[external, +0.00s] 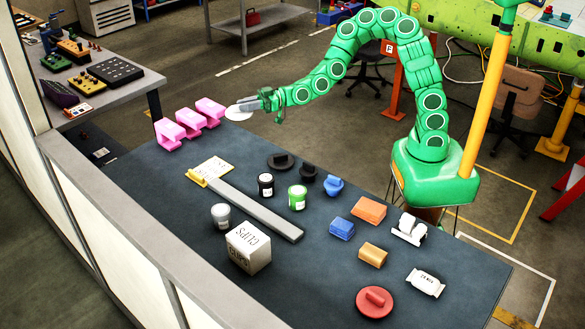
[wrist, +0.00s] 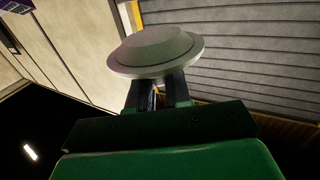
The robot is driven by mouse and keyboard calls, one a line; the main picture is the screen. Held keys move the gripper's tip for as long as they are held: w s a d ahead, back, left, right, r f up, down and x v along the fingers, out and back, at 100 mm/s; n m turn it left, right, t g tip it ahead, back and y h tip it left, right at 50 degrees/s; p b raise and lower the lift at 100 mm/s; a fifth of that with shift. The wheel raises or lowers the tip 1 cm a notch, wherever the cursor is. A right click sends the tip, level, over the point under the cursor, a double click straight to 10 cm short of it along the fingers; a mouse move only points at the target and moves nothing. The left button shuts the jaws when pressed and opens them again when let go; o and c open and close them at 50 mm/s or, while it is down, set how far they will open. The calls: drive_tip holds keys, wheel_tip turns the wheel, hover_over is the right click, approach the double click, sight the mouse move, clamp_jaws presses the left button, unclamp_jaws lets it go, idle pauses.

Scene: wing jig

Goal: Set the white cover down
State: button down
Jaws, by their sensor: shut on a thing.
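The white cover (external: 240,111) is a round, shallow disc at the end of my arm, over the far edge of the dark table. My gripper (external: 262,102) is shut on it and points left. In the wrist view the cover (wrist: 155,50) is a grey-white disc with a raised round middle, held at the tips of the two dark fingers (wrist: 158,92). The part gripped is hidden behind the disc. In the external view the cover appears apart from the table, though its exact height is hard to tell.
Pink blocks (external: 190,120) stand left of the cover. On the dark table (external: 320,270) are a black lid (external: 281,161), jars (external: 265,186), a grey bar (external: 255,212), a CLIPS box (external: 248,248), coloured blocks (external: 369,209) and a red lid (external: 375,302). The table's near left has bare room.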

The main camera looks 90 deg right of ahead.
sight(245, 113)
drive_tip(key=shift+w+a+r, duration=0.15)
drive_tip(key=shift+a+r, duration=0.3)
drive_tip(key=shift+r, duration=0.25)
drive_tip(key=shift+w+a+r, duration=0.1)
drive_tip(key=shift+a+r, duration=0.3)
drive_tip(key=shift+r, duration=0.3)
drive_tip(key=shift+d+f, duration=0.1)
idle(1.1)
drive_tip(key=s+d+f, duration=0.2)
drive_tip(key=d+f, duration=0.1)
drive_tip(key=f, duration=0.3)
drive_tip(key=s+d+f+y, duration=0.1)
drive_tip(key=s+d+f, duration=0.2)
drive_tip(key=f, duration=0.2)
drive_tip(key=shift+f+n+g, duration=0.3)
drive_tip(key=shift+f, duration=0.1)
drive_tip(key=shift+d, duration=0.1)
drive_tip(key=shift+f, duration=4.8)
drive_tip(key=shift+f, duration=0.2)
